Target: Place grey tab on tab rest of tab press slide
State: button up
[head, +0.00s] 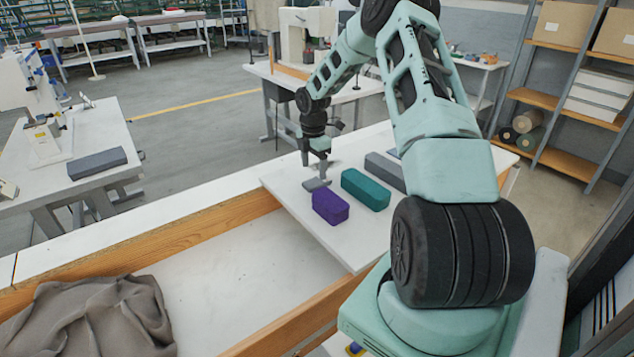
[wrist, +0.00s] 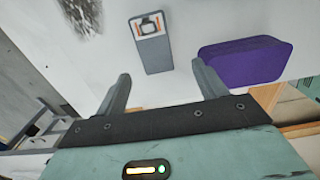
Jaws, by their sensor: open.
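A flat grey piece (wrist: 153,57) with a small dark frame around a pale and orange patch at one end lies on the white table, just beyond my fingertips in the wrist view. I cannot tell whether it is the grey tab or part of the tab press slide. It also shows in the head view (head: 316,184), under my gripper (head: 315,167). My gripper is open, with nothing between its fingers (wrist: 160,80) in the wrist view. A larger grey block (head: 384,170) lies farther right on the table, partly hidden by my arm. I cannot make out the tab rest.
A purple block (head: 331,206) lies close to the flat grey piece, and a teal block (head: 366,189) lies beyond it. Another grey block (head: 97,163) lies on the left table beside a white machine (head: 46,135). A crumpled cloth (head: 90,318) lies at lower left.

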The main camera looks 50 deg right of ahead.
aim_at(311, 184)
jog(key=shift+w+a+f+p, duration=0.1)
jog(key=shift+f+p, duration=0.2)
jog(key=shift+f, duration=0.6)
jog(key=shift+w+a+f+p, duration=0.15)
jog(key=shift+f+p, duration=0.1)
jog(key=shift+f, duration=0.7)
jog(key=shift+w+a+f+p, duration=0.1)
jog(key=shift+f+p, duration=0.2)
jog(key=shift+f, duration=0.6)
jog(key=c, duration=1.1)
